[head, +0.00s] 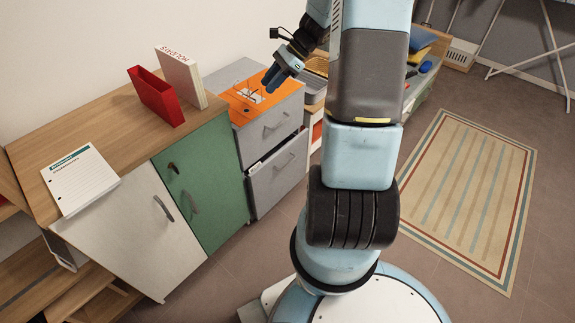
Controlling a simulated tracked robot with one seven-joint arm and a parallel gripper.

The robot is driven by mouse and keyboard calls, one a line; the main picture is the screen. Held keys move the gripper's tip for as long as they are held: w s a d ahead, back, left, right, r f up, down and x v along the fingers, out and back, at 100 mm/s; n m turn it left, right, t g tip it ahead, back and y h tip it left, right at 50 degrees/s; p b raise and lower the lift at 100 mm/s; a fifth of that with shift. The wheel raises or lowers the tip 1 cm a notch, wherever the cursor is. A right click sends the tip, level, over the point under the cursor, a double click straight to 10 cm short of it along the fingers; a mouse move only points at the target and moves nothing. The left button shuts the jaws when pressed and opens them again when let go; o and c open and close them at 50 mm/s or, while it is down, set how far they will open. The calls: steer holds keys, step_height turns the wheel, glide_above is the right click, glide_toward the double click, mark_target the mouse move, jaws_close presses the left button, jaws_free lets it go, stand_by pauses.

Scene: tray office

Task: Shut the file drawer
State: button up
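A grey two-drawer file cabinet (228,78) stands against the wall, right of the green cabinet door. Its upper drawer front (262,146) has a metal bar handle and looks about level with the cabinet. The lower drawer (278,181) seems to stand slightly out, with a dark gap and a bit of white at its upper left. How far it is open is hard to tell. My gripper (271,80), with blue fingers, is above the orange cabinet top, well above the lower drawer and apart from both handles. Its finger gap is too small to read.
A wooden-topped cabinet (120,122) on the left bears a red file holder (156,97), a white binder (181,78) and a printed pad (80,180). A striped rug (470,195) lies right of my base. Floor (270,235) before the drawers looks clear. My arm hides part of the right side.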

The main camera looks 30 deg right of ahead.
steer(key=w+d+f+m+t+y, duration=0.25)
steer(key=d+f+m, duration=0.4)
steer(key=f, duration=0.55)
steer(key=m+t, duration=0.4)
steer(key=m, duration=0.4)
glide_above(289, 163)
steer(key=s, duration=0.6)
step_height(289, 163, down, 13)
steer(key=s+d+f+m+t+h, duration=0.2)
steer(key=f+m, duration=0.4)
steer(key=f, duration=0.2)
steer(key=s+d+f+m+t+h, duration=0.1)
steer(key=s+f+m+t+h, duration=0.1)
steer(key=f+m, duration=0.5)
steer(key=s+d+f+m+t+h, duration=0.2)
steer(key=s+f+m+t, duration=0.15)
steer(key=f, duration=0.65)
steer(key=shift+g, duration=0.5)
steer(key=x, duration=1.4)
steer(key=shift+w+a+r, duration=0.1)
steer(key=shift+w+a, duration=0.2)
steer(key=shift+w, duration=0.05)
steer(key=shift+c, duration=0.5)
jaws_close()
steer(key=shift+s, duration=0.1)
